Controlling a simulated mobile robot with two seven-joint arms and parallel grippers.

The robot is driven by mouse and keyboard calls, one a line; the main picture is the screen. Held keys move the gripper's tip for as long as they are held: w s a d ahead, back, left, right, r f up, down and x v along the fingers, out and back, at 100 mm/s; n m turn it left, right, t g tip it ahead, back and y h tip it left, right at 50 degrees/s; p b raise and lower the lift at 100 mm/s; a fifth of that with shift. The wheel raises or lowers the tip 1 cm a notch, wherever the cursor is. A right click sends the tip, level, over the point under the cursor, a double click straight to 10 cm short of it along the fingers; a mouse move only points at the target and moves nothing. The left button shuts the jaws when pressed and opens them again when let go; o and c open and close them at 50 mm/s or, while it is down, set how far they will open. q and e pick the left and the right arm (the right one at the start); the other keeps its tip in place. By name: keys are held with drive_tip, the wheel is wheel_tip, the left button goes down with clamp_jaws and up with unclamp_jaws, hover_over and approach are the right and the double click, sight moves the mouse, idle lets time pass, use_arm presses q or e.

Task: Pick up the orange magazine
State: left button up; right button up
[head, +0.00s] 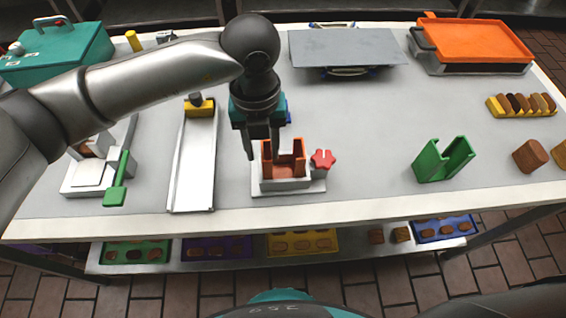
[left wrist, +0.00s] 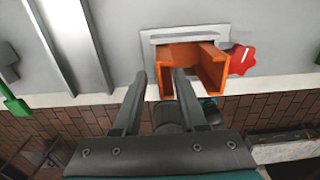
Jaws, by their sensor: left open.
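The orange magazine (head: 299,160) is an upright, open U-shaped holder seated in a white base (head: 318,187) near the table's front edge. In the left wrist view the magazine (left wrist: 213,68) is at upper centre. My left gripper (head: 266,150) is over its left part, fingers pointing down, open and empty. In the left wrist view the left gripper (left wrist: 160,74) has one finger outside the magazine's left wall and the other in front of its opening. I cannot tell whether they touch it. My right gripper is not in view.
A red knob (head: 322,159) is on the base's right side. A silver chute (head: 191,170) and a green-handled device (head: 116,186) stand to the left. A green holder (head: 443,160) stands to the right, with clear table between. A grey plate (head: 347,48) lies behind.

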use_arm(q)
drive_tip(key=shift+f, duration=0.65)
clamp_jaws()
drive_tip(key=shift+r, duration=0.1)
idle(0.8)
